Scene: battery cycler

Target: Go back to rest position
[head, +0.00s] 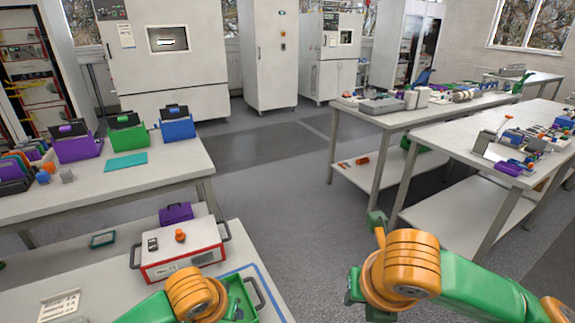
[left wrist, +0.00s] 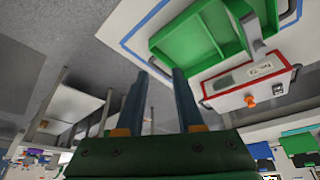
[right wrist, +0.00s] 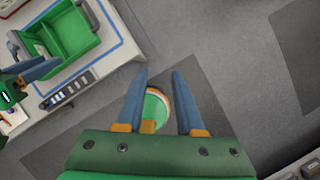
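My left gripper (left wrist: 158,74) is open and empty in the left wrist view, with a clear gap between its blue-grey fingers. It also shows at the left of the right wrist view (right wrist: 38,70), near a green tray (right wrist: 68,32). My right gripper (right wrist: 159,72) is open and empty over the grey floor. In the head view, my left arm (head: 195,295) is at the bottom, beside the green tray (head: 246,308), with its fingers hidden. My right arm (head: 410,262) is over the aisle; its finger opening cannot be made out there.
A white-and-red box (head: 183,258) with handles stands on the near bench beside the green tray. A left table (head: 115,190) holds purple, green and blue bins. Cluttered benches (head: 425,115) stand at right. The floor (head: 285,190) between is clear.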

